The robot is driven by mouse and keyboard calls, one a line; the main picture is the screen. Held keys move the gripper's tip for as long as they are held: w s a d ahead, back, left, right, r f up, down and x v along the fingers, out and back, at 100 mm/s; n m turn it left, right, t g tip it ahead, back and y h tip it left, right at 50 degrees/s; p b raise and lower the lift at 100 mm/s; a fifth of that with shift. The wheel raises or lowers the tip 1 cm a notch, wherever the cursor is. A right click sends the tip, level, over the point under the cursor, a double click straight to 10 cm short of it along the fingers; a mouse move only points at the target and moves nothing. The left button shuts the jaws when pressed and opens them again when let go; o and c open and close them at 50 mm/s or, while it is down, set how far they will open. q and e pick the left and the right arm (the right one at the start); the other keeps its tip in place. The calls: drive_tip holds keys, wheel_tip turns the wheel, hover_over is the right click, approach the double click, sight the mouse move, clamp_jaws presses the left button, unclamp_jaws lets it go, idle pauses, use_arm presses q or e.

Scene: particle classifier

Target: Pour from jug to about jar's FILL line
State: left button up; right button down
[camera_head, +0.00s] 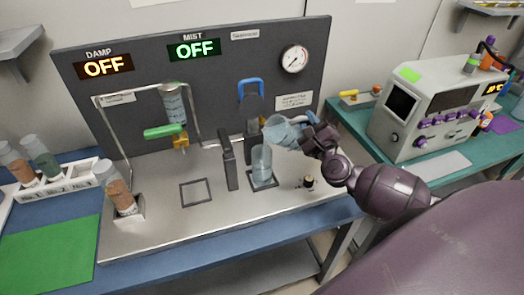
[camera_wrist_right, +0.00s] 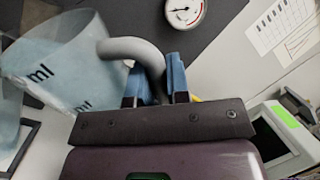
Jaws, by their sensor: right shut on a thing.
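The clear jug (camera_head: 277,131) with pale blue contents is held above the jar, tilted to the left. Its mouth end is over or close to the jar's top. The clear jar (camera_head: 262,168) stands upright on a dark square outline on the metal deck. It looks pale blue inside; its level and FILL line are too small to read. My right gripper (camera_head: 308,133) is shut on the jug's grey handle. In the right wrist view the blue finger pads (camera_wrist_right: 157,84) close around the handle, and the jug (camera_wrist_right: 50,62) shows "ml" markings. My left gripper is not in view.
A tube of brown grains (camera_head: 118,190) stands at the deck's left. The grey panel (camera_head: 130,75) with gauge (camera_head: 295,59) rises behind. An empty square outline (camera_head: 196,192) lies left.

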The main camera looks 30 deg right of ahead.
drive_tip(key=shift+a+r, duration=0.1)
drive_tip(key=shift+r, duration=0.25)
drive_tip(key=shift+a+r+n, duration=0.1)
drive_tip(key=shift+r+n, duration=0.05)
drive_tip(key=shift+n, duration=0.35)
drive_tip(key=shift+a+r+n+y, duration=0.2)
drive_tip(key=shift+r+n+y, duration=0.15)
drive_tip(key=shift+n, duration=0.15)
idle(0.7)
drive_tip(key=shift+a+r, duration=0.1)
drive_tip(key=shift+r, duration=0.05)
idle(0.4)
drive_tip(key=shift+a+r+n+t, duration=0.2)
drive_tip(key=shift+r+n+t, duration=0.15)
drive_tip(key=shift+n, duration=0.25)
idle(0.6)
